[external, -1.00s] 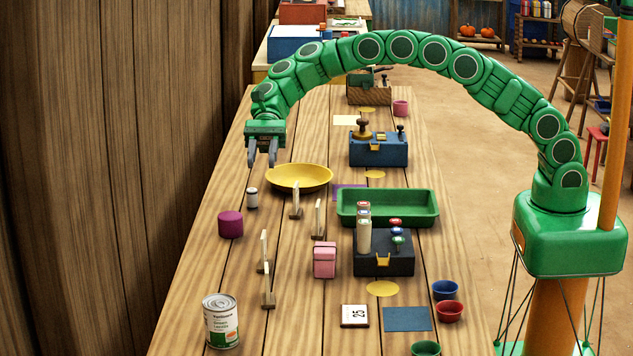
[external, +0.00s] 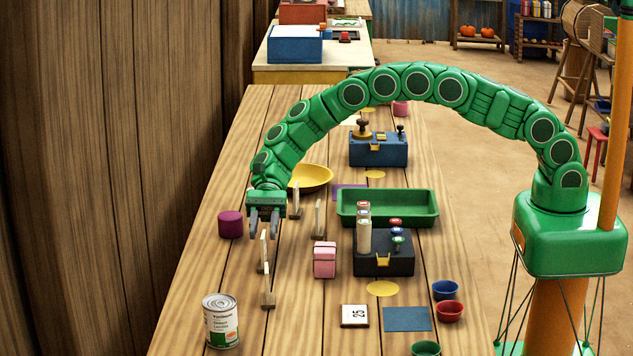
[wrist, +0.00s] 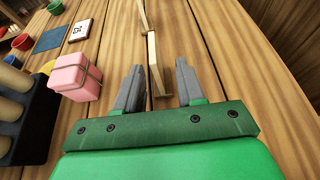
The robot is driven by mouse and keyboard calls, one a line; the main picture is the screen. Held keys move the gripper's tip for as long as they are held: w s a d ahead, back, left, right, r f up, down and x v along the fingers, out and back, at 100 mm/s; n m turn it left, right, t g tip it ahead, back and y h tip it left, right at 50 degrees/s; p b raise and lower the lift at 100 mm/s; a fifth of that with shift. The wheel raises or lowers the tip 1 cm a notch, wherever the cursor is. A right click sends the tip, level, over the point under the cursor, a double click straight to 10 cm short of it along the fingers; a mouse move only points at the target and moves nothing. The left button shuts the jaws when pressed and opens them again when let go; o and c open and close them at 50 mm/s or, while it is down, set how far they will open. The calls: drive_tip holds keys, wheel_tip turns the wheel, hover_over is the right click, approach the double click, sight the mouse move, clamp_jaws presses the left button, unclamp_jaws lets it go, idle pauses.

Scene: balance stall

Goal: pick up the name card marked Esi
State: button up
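Several upright name cards stand in small wooden stands along the left-middle of the table, seen nearly edge-on: one by the yellow bowl (external: 297,200), one right of it (external: 319,217), and two nearer the camera (external: 264,250) (external: 268,289). No name is readable, so I cannot tell which is Esi. My gripper (external: 262,236) is open and empty, pointing down just above and behind the nearer pair. In the wrist view, my open fingers (wrist: 159,68) straddle the line of one thin card (wrist: 153,58), with another card (wrist: 142,16) beyond it.
A pink box (external: 324,260) stands right of the cards, and a purple pot (external: 231,224) left of my gripper. A green tray (external: 390,222), a black block with pegs (external: 384,264) and a can (external: 221,322) also stand on the table. Bare wood lies between can and cards.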

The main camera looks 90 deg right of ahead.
sight(262, 252)
drive_tip(key=shift+x, duration=3.35)
drive_tip(key=shift+s+r, duration=0.15)
drive_tip(key=shift+s, duration=0.05)
clamp_jaws()
